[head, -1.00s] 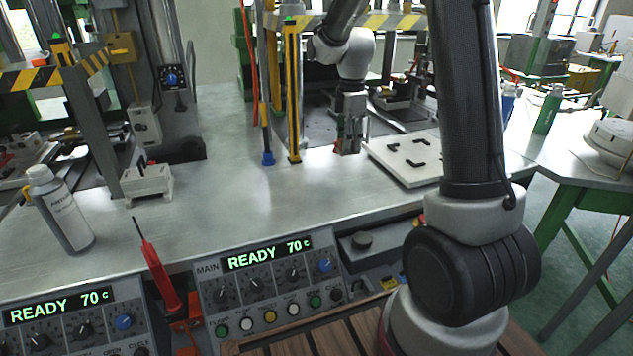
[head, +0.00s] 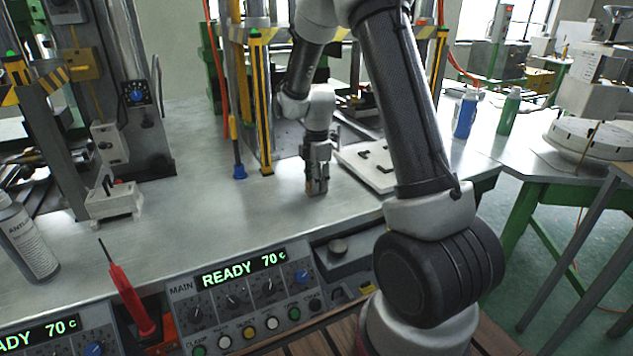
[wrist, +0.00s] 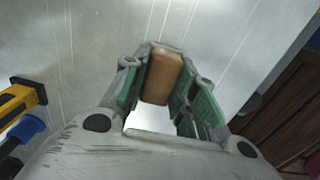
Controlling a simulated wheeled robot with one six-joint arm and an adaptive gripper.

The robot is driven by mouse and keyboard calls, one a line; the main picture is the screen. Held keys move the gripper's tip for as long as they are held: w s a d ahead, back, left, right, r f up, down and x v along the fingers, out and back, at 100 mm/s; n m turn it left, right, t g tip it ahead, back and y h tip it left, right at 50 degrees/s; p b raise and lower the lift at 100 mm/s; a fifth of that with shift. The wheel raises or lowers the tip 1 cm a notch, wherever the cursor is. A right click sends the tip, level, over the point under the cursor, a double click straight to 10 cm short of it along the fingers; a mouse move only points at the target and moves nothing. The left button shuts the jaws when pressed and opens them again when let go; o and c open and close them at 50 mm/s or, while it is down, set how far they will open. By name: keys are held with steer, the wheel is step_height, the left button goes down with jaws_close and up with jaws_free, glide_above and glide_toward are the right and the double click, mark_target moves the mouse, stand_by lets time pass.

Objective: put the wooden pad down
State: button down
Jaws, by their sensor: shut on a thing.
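The wooden pad (wrist: 162,77) is a small light-brown block between the fingers of my gripper in the wrist view. My gripper (head: 317,188) is shut on it and points down at the grey metal bench top (head: 215,220). In the head view the pad is mostly hidden by the fingers. I cannot tell whether it touches the bench top.
A white plate with black corner marks (head: 372,168) lies just right of my gripper. A yellow-black post (head: 262,105) and a blue-tipped rod (head: 239,170) stand to the left. The control panel (head: 245,290) borders the front edge. Bare bench lies left of my gripper.

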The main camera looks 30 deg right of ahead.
steer(key=c, duration=1.1)
jaws_free()
steer(key=shift+f, duration=0.1)
steer(key=shift+c, duration=0.2)
steer(key=s+r+m+t, duration=0.1)
steer(key=s+r+m, duration=0.15)
steer(key=r, duration=0.65)
steer(key=s+r+m, duration=0.2)
steer(key=s+r, duration=0.2)
steer(key=r, duration=0.6)
steer(key=s+r+m+t, duration=0.3)
steer(key=s+m, duration=1)
steer(key=s, duration=0.9)
steer(key=shift+r, duration=0.45)
steer(key=shift+a+m, duration=0.1)
steer(key=shift+m, duration=0.15)
